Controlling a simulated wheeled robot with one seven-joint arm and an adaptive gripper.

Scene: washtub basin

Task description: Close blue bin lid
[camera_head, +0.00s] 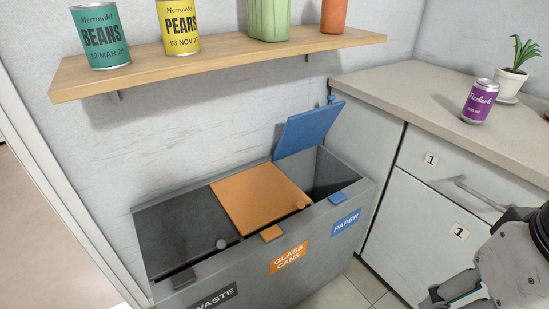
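The blue bin lid (308,130) stands open, tilted up and back at the right end of the grey bin unit (324,227). A small blue knob (331,99) sits at its upper edge. The compartment under it is open and dark inside, with a blue paper label (346,223) and a blue tab (338,198) on its front. My gripper (437,302) is at the bottom right, in front of the cabinet and apart from the lid. Its fingers are partly cut off by the frame edge, so its opening is unclear.
The orange lid (258,198) and black lid (187,232) lie shut. A wooden shelf (225,60) with cans hangs above the bins. A counter (440,105) with a purple can (479,101) and potted plant (511,84) stands at right. Some floor (347,293) shows in front.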

